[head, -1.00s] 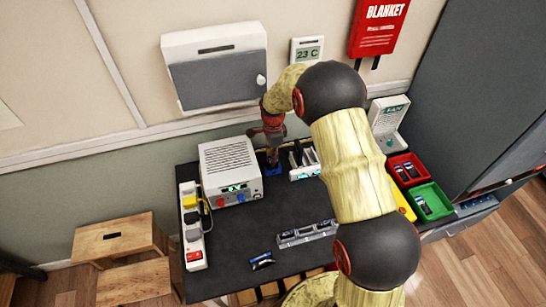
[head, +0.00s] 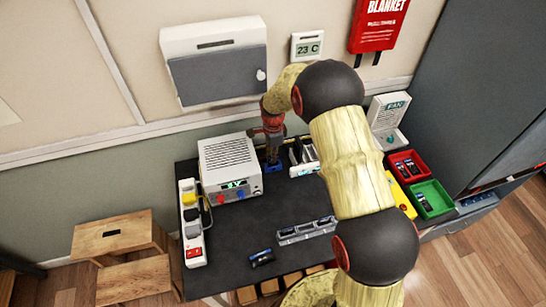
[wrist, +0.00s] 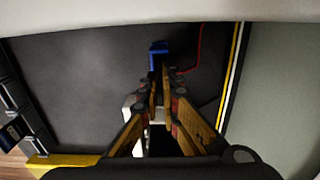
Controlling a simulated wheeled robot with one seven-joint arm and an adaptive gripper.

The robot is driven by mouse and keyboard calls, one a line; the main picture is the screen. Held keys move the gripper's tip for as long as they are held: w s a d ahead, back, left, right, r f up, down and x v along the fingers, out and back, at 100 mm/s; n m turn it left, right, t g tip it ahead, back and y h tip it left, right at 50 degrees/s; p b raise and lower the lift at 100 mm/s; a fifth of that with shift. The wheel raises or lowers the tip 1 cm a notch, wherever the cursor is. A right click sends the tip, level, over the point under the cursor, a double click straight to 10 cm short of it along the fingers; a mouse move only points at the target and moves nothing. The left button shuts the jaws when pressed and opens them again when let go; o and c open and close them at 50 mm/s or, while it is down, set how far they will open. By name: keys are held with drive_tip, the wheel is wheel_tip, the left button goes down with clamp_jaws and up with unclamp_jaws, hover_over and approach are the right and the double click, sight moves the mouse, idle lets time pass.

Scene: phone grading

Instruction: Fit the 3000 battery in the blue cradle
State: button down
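The blue cradle (head: 273,168) sits at the back of the dark table, beside the power supply. In the wrist view the blue cradle (wrist: 158,48) lies just beyond the fingertips. My gripper (head: 273,157) points down over the cradle. In the wrist view my gripper (wrist: 160,80) has its fingers close together, with a narrow dark gap. I cannot tell whether a thin battery is between them. A dark battery with a blue part (head: 261,258) lies loose on the table near the front. No 3000 marking is legible.
A white power supply (head: 228,166) stands left of the cradle, and a white slotted rack (head: 303,158) stands close to its right. A grey holder (head: 306,231) lies nearer the front. Red (head: 404,160) and green (head: 432,198) bins stand at right.

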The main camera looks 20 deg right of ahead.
drive_tip(key=shift+f, duration=0.15)
drive_tip(key=c, duration=2.3)
unclamp_jaws()
drive_tip(key=o, duration=0.3)
drive_tip(key=shift+o, duration=0.2)
